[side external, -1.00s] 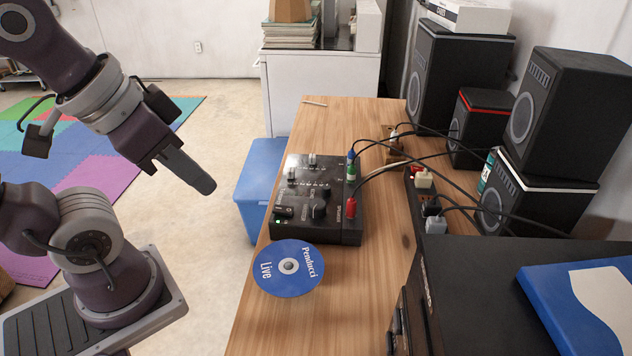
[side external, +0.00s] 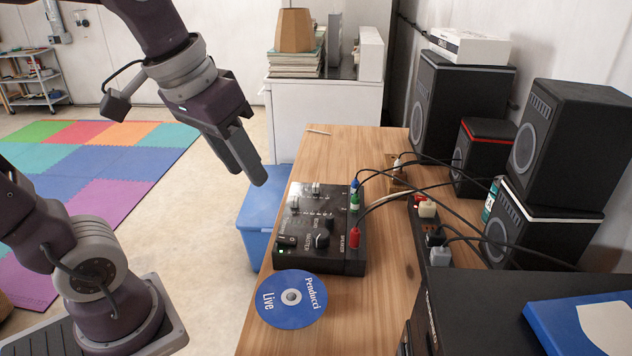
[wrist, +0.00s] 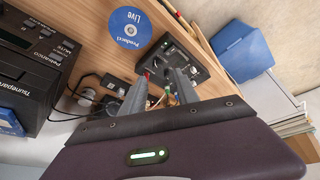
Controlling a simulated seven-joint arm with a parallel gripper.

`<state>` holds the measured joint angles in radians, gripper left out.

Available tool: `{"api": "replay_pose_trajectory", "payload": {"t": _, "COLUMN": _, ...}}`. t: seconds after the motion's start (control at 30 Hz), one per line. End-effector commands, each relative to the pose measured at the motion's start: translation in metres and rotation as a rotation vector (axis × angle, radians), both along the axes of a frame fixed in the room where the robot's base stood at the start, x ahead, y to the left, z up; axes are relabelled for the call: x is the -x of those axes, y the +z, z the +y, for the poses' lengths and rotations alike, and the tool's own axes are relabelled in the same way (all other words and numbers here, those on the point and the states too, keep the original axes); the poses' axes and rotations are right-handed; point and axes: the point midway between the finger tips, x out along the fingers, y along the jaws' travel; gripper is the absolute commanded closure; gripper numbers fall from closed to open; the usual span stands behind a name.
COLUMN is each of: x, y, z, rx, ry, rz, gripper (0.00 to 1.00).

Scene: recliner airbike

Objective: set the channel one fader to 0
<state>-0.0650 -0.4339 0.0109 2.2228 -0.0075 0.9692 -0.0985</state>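A black mixer (side external: 342,256) lies on the wooden table, with cables plugged into its right side. Light fader caps (side external: 295,203) show on its top at the left and at the back. Which one is channel one, and its exact setting, are too small to read. My gripper (side external: 261,181) is in the air left of the mixer, pointing down and right, apart from it. In the wrist view the mixer (wrist: 185,52) is beyond the fingertips. The two fingers of my gripper (wrist: 162,73) are apart with nothing between them, and the right one overlaps part of the mixer.
A blue disc (side external: 271,312) lies in front of the mixer. Black cables run right to a power strip (side external: 418,240) and several speakers (side external: 468,85). A blue bin (side external: 252,246) stands beside the table's left edge. Bare wood (side external: 355,146) shows behind the mixer.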

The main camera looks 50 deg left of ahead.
Motion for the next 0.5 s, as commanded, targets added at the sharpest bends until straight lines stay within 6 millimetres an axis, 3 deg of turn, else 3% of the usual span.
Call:
{"api": "replay_pose_trajectory", "payload": {"t": 0.03, "x": -0.037, "y": 0.002, "z": 0.012, "rx": 0.021, "ry": 0.074, "rz": 0.056, "gripper": 0.64}}
{"api": "replay_pose_trajectory", "payload": {"t": 0.1, "x": -0.086, "y": -0.001, "z": 0.031, "rx": 0.051, "ry": 0.181, "rz": 0.12, "gripper": 0.64}}
{"api": "replay_pose_trajectory", "payload": {"t": 0.23, "x": -0.168, "y": -0.036, "z": 0.074, "rx": 0.096, "ry": 0.374, "rz": 0.235, "gripper": 0.64}}
{"api": "replay_pose_trajectory", "payload": {"t": 0.33, "x": -0.209, "y": -0.074, "z": 0.104, "rx": 0.117, "ry": 0.489, "rz": 0.302, "gripper": 0.64}}
{"api": "replay_pose_trajectory", "payload": {"t": 0.4, "x": -0.226, "y": -0.098, "z": 0.12, "rx": 0.126, "ry": 0.548, "rz": 0.336, "gripper": 0.64}}
{"api": "replay_pose_trajectory", "payload": {"t": 0.5, "x": -0.238, "y": -0.117, "z": 0.132, "rx": 0.133, "ry": 0.592, "rz": 0.361, "gripper": 0.64}}
